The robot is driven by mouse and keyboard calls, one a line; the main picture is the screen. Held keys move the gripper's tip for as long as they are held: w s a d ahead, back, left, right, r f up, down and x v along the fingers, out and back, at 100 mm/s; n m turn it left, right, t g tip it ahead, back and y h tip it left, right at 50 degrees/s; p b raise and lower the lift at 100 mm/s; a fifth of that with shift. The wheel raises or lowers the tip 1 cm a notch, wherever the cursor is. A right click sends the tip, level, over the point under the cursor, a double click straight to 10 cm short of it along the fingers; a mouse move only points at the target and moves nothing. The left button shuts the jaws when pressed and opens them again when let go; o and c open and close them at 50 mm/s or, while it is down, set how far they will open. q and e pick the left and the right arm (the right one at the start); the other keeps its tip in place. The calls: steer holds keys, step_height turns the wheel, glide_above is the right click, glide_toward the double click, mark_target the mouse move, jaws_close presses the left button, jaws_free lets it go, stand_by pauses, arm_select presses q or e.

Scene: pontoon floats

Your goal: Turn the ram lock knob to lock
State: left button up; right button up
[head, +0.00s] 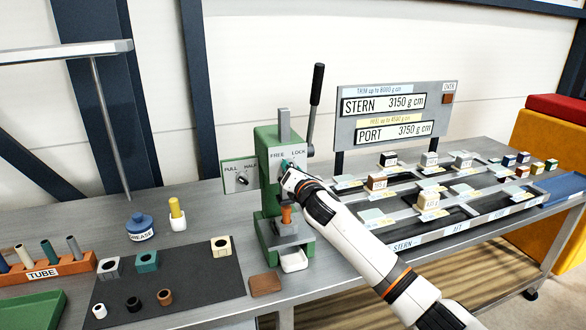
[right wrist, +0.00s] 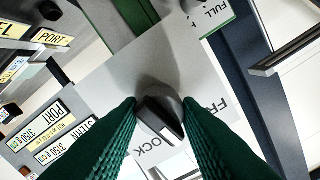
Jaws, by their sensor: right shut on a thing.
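The ram lock knob (right wrist: 160,118) is dark grey and sits on a light plate (right wrist: 120,75) marked FREE and LOCK. In the right wrist view both green ribbed fingers of my right gripper (right wrist: 162,116) press on it from either side. The fingers partly cover both words, and I cannot tell for sure which one the knob points to. In the head view my right gripper (head: 287,168) reaches the plate on the front of the green press (head: 265,145) and hides the knob. The press's black-handled lever (head: 317,85) stands upright. My left gripper is not in view.
An orange piece (head: 286,214) stands under the ram, with a white tray (head: 294,260) in front. Right of my arm are the STERN and PORT display (head: 395,115) and float racks. A black mat (head: 170,290) holds several small parts.

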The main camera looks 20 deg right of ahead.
steer(key=m, duration=1.1)
stand_by(0.7)
steer(key=o, duration=1)
steer(key=shift+s+d+b, duration=0.15)
steer(key=shift+s+b, duration=0.45)
steer(key=shift+s, duration=2.4)
steer(key=shift+s+d+b, duration=0.1)
steer(key=shift+s+b, duration=0.45)
steer(key=shift+s, duration=2.45)
steer(key=shift+f, duration=0.1)
